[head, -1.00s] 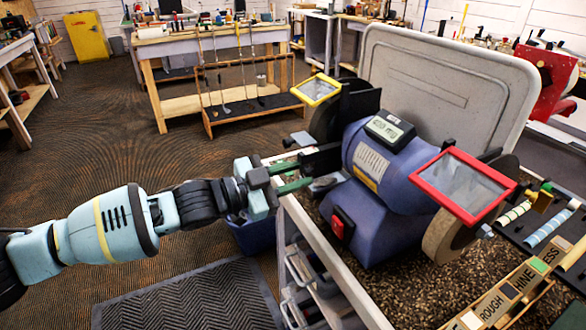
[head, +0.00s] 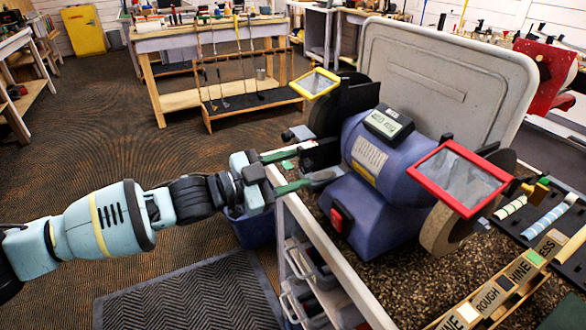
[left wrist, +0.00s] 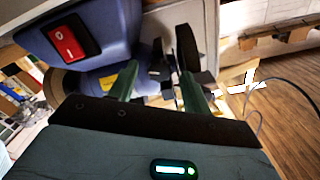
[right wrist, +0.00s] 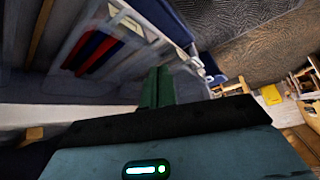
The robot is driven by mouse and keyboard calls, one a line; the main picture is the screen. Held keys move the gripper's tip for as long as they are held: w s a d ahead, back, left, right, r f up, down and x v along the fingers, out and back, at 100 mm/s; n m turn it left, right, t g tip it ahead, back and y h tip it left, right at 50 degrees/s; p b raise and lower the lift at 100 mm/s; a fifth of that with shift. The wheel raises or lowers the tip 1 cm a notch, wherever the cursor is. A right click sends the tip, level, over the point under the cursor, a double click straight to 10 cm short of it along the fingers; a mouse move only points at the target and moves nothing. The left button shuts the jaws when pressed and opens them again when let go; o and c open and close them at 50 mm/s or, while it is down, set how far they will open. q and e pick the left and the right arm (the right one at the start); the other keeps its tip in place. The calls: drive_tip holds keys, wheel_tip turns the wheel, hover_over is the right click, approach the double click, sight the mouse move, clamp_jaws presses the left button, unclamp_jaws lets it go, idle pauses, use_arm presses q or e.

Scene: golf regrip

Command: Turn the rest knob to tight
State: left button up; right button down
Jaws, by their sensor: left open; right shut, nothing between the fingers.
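The blue bench grinder (head: 375,205) stands on the bench, with its left wheel (head: 352,98) under a yellow-framed shield (head: 315,83). The black tool rest parts (head: 320,154) sit at that wheel. I cannot clearly make out the rest knob or its setting. My left gripper (head: 303,170) is open, its green fingers apart beside the rest parts. In the left wrist view, the left gripper (left wrist: 160,70) has dark and grey rest parts between or just beyond its fingertips; contact cannot be told. My right gripper (right wrist: 157,72) is shut and empty, away from the grinder.
A red-framed shield (head: 459,177) covers the right wheel. A grey backboard (head: 450,75) rises behind the grinder. A labelled wooden tray (head: 490,297) lies at the bench's front right. A red switch (head: 341,216) faces the left gripper.

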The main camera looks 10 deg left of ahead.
use_arm(q)
drive_tip(key=v, duration=0.7)
